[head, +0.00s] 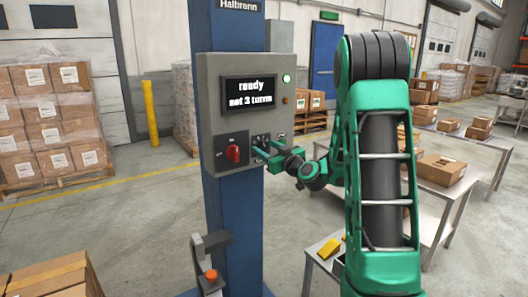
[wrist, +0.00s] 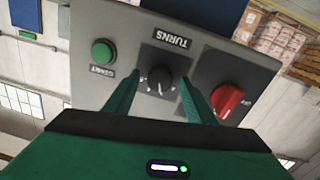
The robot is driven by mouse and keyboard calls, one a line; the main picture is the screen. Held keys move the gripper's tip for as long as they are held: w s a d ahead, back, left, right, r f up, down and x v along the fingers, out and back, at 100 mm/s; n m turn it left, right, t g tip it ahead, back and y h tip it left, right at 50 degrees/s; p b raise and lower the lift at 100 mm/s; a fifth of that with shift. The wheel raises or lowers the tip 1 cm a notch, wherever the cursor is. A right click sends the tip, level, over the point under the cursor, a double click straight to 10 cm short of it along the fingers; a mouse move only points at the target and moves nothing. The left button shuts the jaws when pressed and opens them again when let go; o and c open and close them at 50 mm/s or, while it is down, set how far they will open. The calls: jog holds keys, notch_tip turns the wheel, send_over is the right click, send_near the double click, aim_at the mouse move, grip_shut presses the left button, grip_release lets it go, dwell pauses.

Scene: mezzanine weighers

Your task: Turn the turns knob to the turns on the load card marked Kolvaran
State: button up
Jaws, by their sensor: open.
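The black turns knob (wrist: 160,78) sits on a dark plate labelled TURNS, upside down in the wrist view. My gripper (wrist: 160,84) is open, with one green finger on each side of the knob; I cannot tell if they touch it. In the head view my gripper (head: 262,150) is at the lower right of the grey control box (head: 215,85) and largely hides the knob. I see no card marked Kolvaran.
A red rotary switch (head: 233,153) is beside the knob, also in the wrist view (wrist: 228,101). A green button (wrist: 103,52) is on the other side. The blue column (head: 232,225) bears a sign reading Halbrenn (head: 240,5). Tables with boxes (head: 441,169) stand at right.

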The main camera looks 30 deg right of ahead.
jog(key=c, duration=1)
jog(key=shift+a, duration=0.15)
jog(key=shift+c, duration=0.2)
